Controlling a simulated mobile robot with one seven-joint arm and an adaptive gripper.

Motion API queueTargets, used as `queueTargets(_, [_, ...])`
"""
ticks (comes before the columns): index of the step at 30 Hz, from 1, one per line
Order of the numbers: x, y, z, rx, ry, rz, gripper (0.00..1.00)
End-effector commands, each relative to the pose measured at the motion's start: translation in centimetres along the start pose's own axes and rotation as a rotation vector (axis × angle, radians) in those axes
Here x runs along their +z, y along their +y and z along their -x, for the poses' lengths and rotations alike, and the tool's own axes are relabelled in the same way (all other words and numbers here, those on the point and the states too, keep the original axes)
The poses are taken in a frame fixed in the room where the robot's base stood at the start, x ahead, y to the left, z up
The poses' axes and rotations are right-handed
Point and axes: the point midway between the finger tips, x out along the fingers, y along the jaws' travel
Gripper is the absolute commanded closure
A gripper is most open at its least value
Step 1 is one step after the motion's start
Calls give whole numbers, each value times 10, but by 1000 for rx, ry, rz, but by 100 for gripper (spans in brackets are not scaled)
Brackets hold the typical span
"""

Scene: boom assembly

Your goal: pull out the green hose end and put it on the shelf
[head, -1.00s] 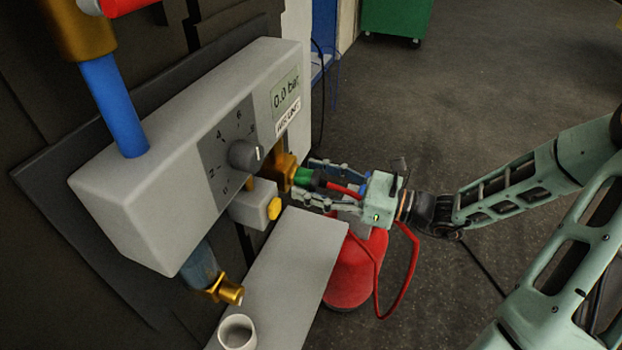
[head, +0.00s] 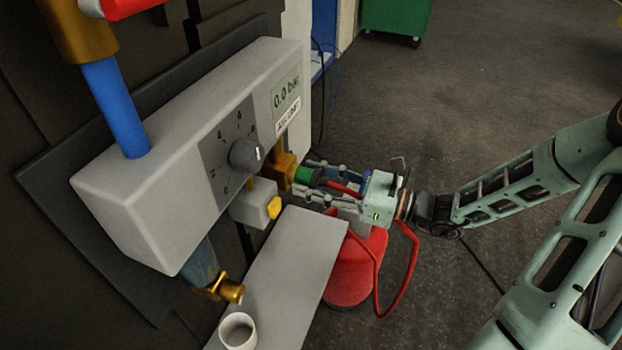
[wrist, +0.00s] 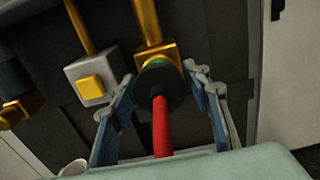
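The green hose end (head: 304,175), with a black collar and a red hose behind it, sits in the brass fitting (head: 283,170) at the right end of the grey box. In the wrist view, a thin green rim (wrist: 160,62) shows between the brass and the black collar. In the wrist view the two fingertips (wrist: 160,75) flank the collar. The grey shelf (head: 285,260) lies below the box.
A white cup (head: 238,331) stands at the shelf's near end; the rest of its top is clear. A box with a yellow button (head: 273,207) and a lower brass outlet (head: 230,291) stick out near the shelf. A red cylinder (head: 352,270) stands below my gripper, beside the shelf.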

Motion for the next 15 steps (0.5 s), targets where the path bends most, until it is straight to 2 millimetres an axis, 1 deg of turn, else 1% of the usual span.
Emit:
queueTargets(1, [0,0,0,0,0,0,63])
queueTargets(2, [0,0,0,0,0,0,67])
queueTargets(11, [0,0,0,0,0,0,100])
queueTargets(15, [1,0,1,0,-1,0,100])
